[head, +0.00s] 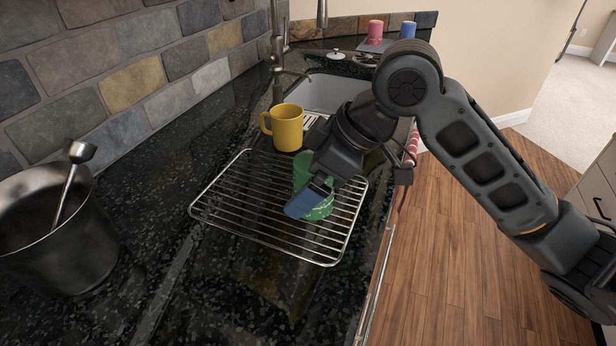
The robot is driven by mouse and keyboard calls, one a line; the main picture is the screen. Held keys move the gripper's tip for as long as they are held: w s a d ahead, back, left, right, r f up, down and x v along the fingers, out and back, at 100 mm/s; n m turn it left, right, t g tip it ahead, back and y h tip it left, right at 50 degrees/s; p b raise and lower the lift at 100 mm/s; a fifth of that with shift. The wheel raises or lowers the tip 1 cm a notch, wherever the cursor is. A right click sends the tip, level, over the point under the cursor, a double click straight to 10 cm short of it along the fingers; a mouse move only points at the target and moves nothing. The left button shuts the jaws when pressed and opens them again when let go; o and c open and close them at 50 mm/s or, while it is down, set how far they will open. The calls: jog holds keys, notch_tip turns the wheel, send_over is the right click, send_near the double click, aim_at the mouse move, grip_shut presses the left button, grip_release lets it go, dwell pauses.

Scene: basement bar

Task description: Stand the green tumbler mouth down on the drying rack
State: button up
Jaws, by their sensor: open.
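The green tumbler (318,209) is on the wire drying rack (240,219) near its right side, partly covered by my gripper. It looks upright on the wires, but I cannot tell which end its mouth is at. My gripper (304,200) reaches in from the right and is right at the tumbler, with a blue fingertip in front of it. The jaws are open; the far finger is hidden, and I cannot tell whether a finger touches the tumbler.
A yellow mug (288,128) stands just behind the rack, near the sink (337,92). A metal bucket (55,235) with a utensil stands at the left. A pink cup (375,30) and a blue cup (407,30) are at the back. The rack's left half is bare.

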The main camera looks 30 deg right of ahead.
jog(key=w+a+r+p+v, duration=0.1)
jog(key=p+v, duration=0.4)
jog(key=v, duration=1)
jog(key=shift+s, duration=0.1)
dwell(0.6)
